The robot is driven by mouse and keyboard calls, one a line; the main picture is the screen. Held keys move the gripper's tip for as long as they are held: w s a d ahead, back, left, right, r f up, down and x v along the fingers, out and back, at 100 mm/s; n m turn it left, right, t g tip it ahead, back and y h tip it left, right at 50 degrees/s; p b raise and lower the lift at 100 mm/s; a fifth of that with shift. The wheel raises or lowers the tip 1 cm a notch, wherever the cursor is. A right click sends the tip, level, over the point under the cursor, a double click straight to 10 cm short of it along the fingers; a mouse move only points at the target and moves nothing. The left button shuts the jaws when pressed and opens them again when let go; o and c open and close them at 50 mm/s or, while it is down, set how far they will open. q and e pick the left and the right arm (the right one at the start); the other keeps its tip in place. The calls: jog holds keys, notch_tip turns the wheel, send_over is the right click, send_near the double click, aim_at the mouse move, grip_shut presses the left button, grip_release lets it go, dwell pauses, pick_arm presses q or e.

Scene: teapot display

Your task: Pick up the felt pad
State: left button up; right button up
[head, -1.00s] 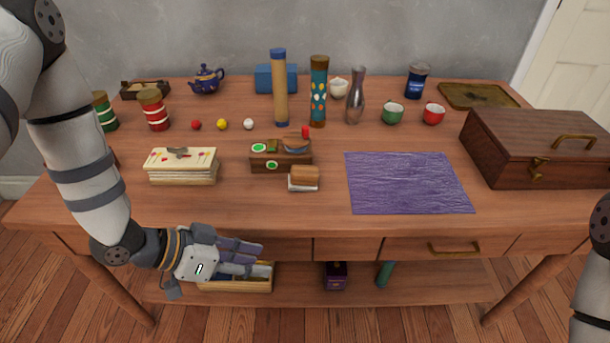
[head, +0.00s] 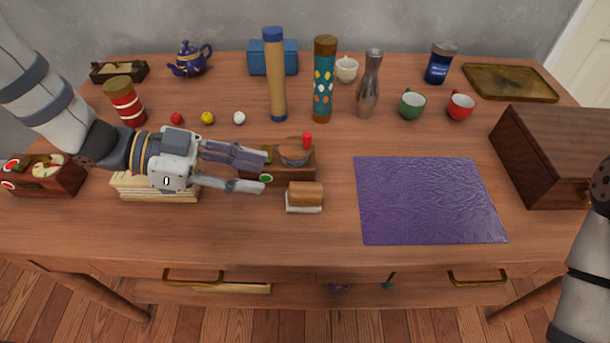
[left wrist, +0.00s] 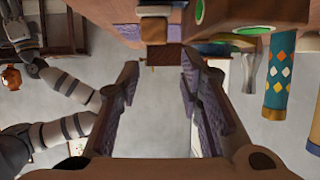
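The felt pad (head: 304,197) appears to be the small block with a brown top and a whitish base, lying on the table front of centre. It also seems to show ahead of the fingers in the left wrist view (left wrist: 153,27), where the scene is upside down. My left gripper (head: 265,172) is open and empty, to the left of the pad and slightly farther back, with its fingers pointing right. My right gripper is not in view; part of my right arm shows at the right edge.
A wooden block (head: 290,172) with green discs and a red knob stands just behind the pad. A purple cloth (head: 428,200) lies to the right, beside a brown chest (head: 555,155). Tall tubes (head: 275,80) stand farther back.

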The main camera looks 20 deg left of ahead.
aim_at(300, 188)
pick_arm(q)
jog(key=d, duration=0.1)
jog(key=d+f, duration=0.2)
jog(key=shift+d+b, duration=0.35)
jog(key=b+x, duration=0.1)
jog(key=x, duration=0.4)
jog(key=shift+w+f, duration=0.25)
jog(key=shift+f, duration=0.05)
jog(key=shift+w+d, duration=0.2)
jog(key=shift+d, duration=0.15)
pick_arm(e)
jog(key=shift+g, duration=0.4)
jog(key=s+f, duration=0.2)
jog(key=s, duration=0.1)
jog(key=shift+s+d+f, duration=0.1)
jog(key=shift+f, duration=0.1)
pick_arm(q)
jog(key=shift+w, duration=0.1)
grip_shut()
